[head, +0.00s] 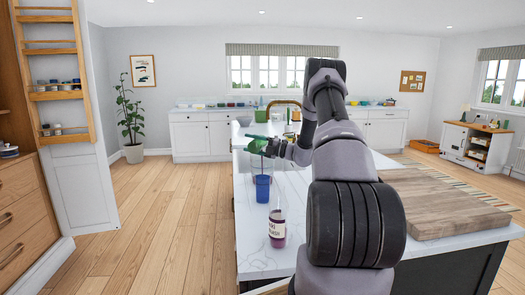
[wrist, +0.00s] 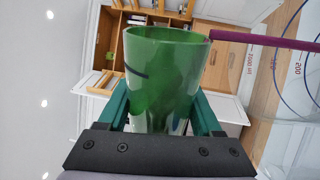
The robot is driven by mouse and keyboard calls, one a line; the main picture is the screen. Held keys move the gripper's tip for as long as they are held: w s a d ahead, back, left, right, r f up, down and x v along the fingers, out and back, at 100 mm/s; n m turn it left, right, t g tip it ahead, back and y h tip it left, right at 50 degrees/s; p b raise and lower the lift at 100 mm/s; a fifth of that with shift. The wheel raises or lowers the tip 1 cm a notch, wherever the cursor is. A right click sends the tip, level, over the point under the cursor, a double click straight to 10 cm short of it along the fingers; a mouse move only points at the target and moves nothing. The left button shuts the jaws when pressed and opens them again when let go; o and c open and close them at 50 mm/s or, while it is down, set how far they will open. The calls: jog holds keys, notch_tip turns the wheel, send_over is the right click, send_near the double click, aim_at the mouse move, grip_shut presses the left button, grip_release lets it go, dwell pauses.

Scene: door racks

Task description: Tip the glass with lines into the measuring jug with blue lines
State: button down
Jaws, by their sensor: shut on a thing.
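The green glass (wrist: 165,75), marked with a dark line, is between the fingers of my gripper (wrist: 162,95), which is shut on it. The jug is clear, with blue lines and volume marks, and only partly in the wrist view. In the head view a clear vessel (head: 262,166), likely the jug, stands under the glass. How full it is cannot be told.
A wooden board (head: 440,205) lies on the right. The floor left of the island is clear.

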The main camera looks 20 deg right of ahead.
jog(key=n, duration=0.1)
jog(key=s+a+n, duration=0.1)
jog(key=n, duration=0.2)
jog(key=shift+s+a+f+g, duration=0.15)
jog(key=shift+s+a+g, duration=0.1)
jog(key=shift+s+g, duration=0.05)
